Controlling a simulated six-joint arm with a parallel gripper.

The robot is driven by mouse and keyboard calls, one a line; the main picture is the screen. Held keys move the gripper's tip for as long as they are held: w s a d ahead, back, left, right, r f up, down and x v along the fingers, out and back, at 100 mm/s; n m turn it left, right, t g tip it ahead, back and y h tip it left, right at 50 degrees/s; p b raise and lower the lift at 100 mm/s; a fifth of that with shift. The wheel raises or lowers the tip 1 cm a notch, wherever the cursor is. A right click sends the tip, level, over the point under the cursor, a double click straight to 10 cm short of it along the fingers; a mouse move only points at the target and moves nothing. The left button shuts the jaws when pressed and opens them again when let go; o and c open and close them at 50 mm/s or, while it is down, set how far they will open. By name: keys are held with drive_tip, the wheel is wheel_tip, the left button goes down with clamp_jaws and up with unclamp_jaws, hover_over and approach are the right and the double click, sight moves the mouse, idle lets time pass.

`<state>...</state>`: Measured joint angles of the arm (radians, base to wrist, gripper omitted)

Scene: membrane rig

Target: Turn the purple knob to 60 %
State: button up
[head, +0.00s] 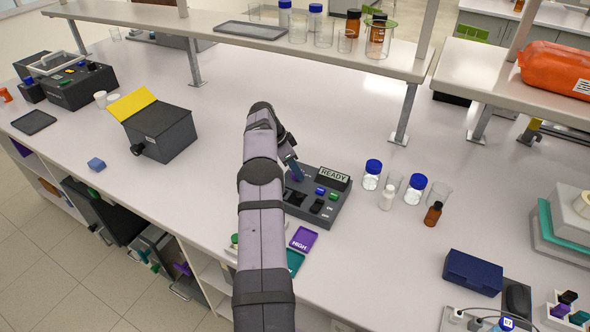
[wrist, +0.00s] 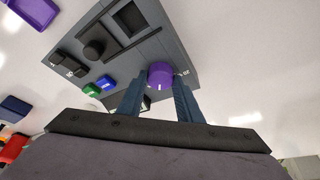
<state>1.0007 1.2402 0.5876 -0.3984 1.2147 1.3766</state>
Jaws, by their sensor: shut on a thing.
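The dark grey control box (head: 325,215) stands on the bench, its display (head: 333,174) reading READY. In the wrist view the purple knob (wrist: 160,75) sits on the box's panel between the two blue-grey fingers of my gripper (wrist: 160,92). The gripper is shut on the knob. A small pale mark shows on the knob's near side. Small white print lies beside the knob, too small to read. In the head view my gripper (head: 294,172) is at the box's back left, and the knob is hidden there.
Blue-capped jars (head: 372,175), glass beakers and a brown bottle (head: 433,214) stand right of the box. A purple HIGH tray (head: 303,239) lies in front. A shelf (head: 250,42) spans behind.

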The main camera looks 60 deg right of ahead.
idle(0.4)
drive_tip(key=o, duration=1)
drive_tip(key=shift+o, duration=0.2)
drive_tip(key=shift+r, duration=0.15)
drive_tip(key=b+v, duration=0.2)
drive_tip(key=v, duration=0.5)
